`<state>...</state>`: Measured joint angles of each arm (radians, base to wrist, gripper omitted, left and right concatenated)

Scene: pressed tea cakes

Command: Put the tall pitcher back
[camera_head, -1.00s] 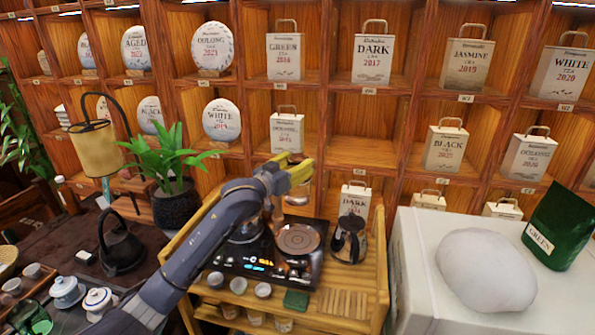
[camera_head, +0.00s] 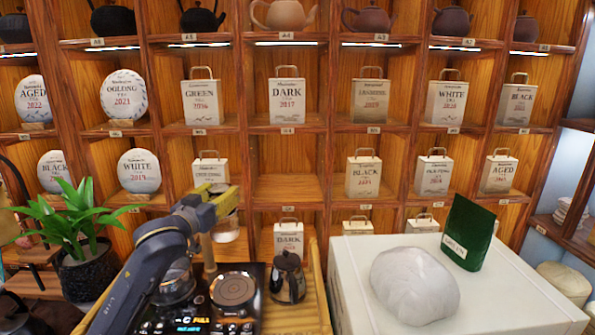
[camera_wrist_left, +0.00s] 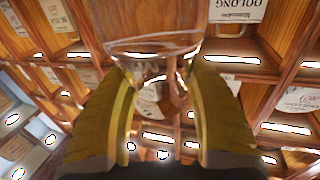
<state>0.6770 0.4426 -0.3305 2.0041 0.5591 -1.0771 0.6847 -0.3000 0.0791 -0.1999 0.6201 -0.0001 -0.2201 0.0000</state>
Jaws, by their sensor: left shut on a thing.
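My left gripper (camera_head: 218,202) is in the middle left of the head view, in front of the shelf and above the back of the tea stand. Its yellow fingers are shut on a clear glass vessel that looks like the tall pitcher (camera_head: 228,230). The pitcher hangs just below the fingers, and part of it is hidden by them. In the left wrist view the glass (camera_wrist_left: 150,45) shows between the two fingers, with a brown handle-like part (camera_wrist_left: 173,92) below it. My right gripper is in neither view.
A black induction hob (camera_head: 205,318) with a round plate (camera_head: 234,290) sits on the wooden stand below. A dark glass pot (camera_head: 288,278) stands to its right. A white box (camera_head: 480,305) bears a pale covered lump (camera_head: 415,285) and a green bag (camera_head: 467,235). Shelves of tea fill the back.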

